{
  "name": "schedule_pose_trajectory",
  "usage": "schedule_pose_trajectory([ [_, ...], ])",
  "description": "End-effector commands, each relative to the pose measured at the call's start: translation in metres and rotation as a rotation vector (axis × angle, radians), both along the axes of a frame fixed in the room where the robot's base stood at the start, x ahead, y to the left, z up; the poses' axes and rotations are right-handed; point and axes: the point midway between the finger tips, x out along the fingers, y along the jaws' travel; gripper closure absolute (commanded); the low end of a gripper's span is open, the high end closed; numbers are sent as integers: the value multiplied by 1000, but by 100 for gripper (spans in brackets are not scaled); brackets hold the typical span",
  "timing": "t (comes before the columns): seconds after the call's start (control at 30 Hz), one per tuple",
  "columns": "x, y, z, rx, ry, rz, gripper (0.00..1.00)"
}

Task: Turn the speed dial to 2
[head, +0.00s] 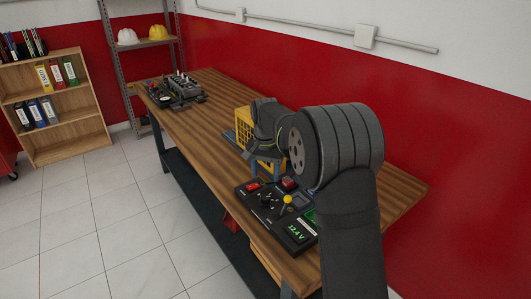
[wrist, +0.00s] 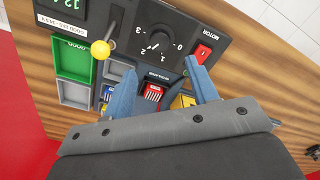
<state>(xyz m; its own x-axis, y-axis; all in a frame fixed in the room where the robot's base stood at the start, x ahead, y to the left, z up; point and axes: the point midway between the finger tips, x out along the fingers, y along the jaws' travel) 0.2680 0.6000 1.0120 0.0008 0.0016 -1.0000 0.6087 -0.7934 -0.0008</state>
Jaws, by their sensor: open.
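The speed dial (wrist: 159,40) is a dark knob on the black control panel (wrist: 215,18), with white numbers around it. Which number it points to is too small to tell. In the head view the panel (head: 245,194) lies on the near part of the workbench, and the dial (head: 266,199) shows small and dark. My gripper (wrist: 162,66) is open, with its two blue fingers apart and nothing seen between their tips. In the wrist view the tips lie just below the dial. In the head view my gripper (head: 268,172) is behind the panel, partly hidden by my arm.
A yellow-knobbed lever (wrist: 100,49) stands close to the left finger, and a red motor switch (wrist: 201,54) is close to the right finger. Trays with small coloured parts (wrist: 150,92) lie below. A yellow crate (head: 243,124) stands behind my gripper. The bench middle (head: 205,118) is mostly clear.

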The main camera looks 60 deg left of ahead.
Motion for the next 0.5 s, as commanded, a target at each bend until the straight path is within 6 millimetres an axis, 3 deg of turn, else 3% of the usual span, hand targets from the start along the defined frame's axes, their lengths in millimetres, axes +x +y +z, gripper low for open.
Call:
schedule_pose_trajectory([
  [0.2,0,1,50,3,-2,0,47],
  [0.5,0,0,80,0,0,0,47],
])
